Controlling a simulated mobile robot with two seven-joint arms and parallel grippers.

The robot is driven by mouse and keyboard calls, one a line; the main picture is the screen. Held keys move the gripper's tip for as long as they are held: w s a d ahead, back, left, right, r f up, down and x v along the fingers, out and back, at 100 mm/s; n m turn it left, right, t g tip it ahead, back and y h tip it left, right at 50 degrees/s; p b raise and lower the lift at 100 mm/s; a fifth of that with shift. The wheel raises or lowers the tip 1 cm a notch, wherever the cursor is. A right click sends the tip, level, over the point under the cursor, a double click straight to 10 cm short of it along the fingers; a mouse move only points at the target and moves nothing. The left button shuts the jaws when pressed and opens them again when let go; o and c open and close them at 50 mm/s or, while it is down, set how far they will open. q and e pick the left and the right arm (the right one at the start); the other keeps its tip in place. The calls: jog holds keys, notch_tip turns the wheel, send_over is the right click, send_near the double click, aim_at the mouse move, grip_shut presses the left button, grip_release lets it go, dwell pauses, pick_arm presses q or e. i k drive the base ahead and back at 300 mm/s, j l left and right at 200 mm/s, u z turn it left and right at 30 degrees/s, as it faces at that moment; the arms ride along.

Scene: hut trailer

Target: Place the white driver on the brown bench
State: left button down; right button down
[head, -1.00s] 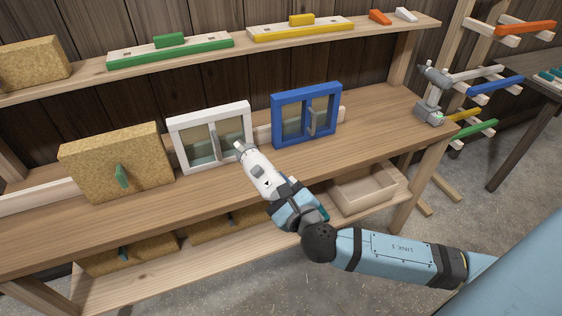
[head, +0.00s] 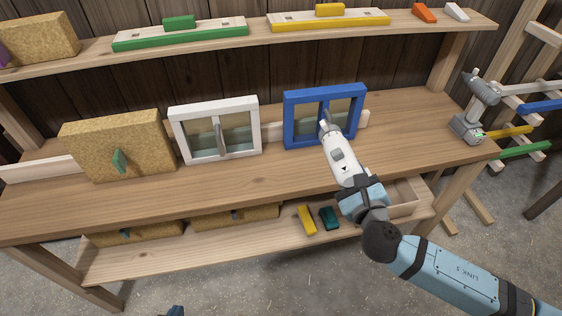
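The white driver (head: 342,160) is a white handheld tool with a grey tip, tilted with its tip up and to the left. The bench top just behind the driver is partly hidden.
A cork board (head: 90,145) and a white window frame (head: 185,130) stand on the bench, with a grey drill (head: 470,115) at its right end. Bare top lies along the front. Below are a yellow block (head: 307,219), a teal block (head: 329,217) and a wooden tray (head: 405,198).

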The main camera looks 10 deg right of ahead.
aim_at(423, 135)
jog(key=i+l, duration=0.15)
jog(key=l, duration=0.25)
jog(key=i+l, duration=0.15)
jog(key=l, duration=0.25)
jog(key=i+l+z, duration=0.1)
jog(key=l, duration=0.3)
jog(key=i+l, duration=0.2)
jog(key=l, duration=0.15)
